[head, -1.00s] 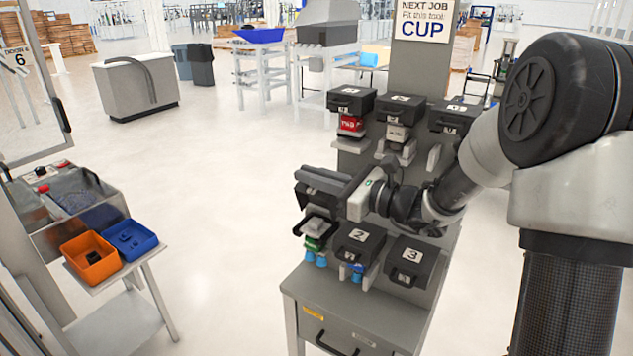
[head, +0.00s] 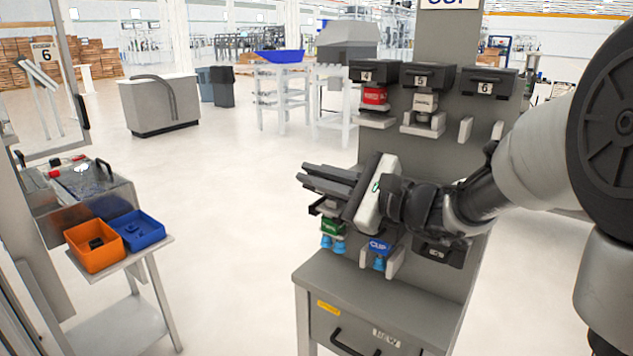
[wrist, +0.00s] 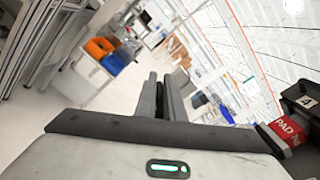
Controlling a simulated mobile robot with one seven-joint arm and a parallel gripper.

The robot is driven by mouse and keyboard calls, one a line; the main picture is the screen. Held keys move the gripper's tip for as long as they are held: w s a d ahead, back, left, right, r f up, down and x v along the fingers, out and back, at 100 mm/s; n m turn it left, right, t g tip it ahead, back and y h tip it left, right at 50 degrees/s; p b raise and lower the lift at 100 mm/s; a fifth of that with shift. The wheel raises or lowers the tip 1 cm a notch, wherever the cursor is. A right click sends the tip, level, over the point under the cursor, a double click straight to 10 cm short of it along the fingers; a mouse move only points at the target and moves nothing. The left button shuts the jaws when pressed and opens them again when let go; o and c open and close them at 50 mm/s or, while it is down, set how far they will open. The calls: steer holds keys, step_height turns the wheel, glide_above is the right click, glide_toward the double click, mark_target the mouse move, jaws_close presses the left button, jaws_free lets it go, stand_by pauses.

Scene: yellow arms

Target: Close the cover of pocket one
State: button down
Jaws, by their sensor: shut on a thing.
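My gripper (head: 316,176) is at the left end of the lower row of pockets, reaching in from the right. Its two dark fingers (wrist: 163,98) lie nearly together, pointing left in the head view; what sits between them cannot be made out. Just below them, the dark edge of pocket one (head: 318,209) shows, with a green-labelled part (head: 331,228) on blue feet under it. Pocket one's cover is mostly hidden by my gripper, so its angle and any contact with the fingers cannot be told.
A blue CUP part (head: 379,248) shows under pocket two, whose cover is hidden behind my gripper. Cover three (head: 440,254) is partly hidden. Covers four (head: 374,72), five (head: 427,77) and six (head: 487,84) are above. Orange (head: 94,247) and blue bins (head: 137,231) stand left.

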steer(key=shift+f, duration=0.1)
stand_by(0.3)
steer(key=c, duration=1.9)
jaws_free()
steer(key=p+v, duration=0.1)
steer(key=v, duration=1.6)
steer(key=shift+s+d+p, duration=0.15)
steer(key=shift+d+p, duration=0.05)
steer(key=shift+p, duration=0.15)
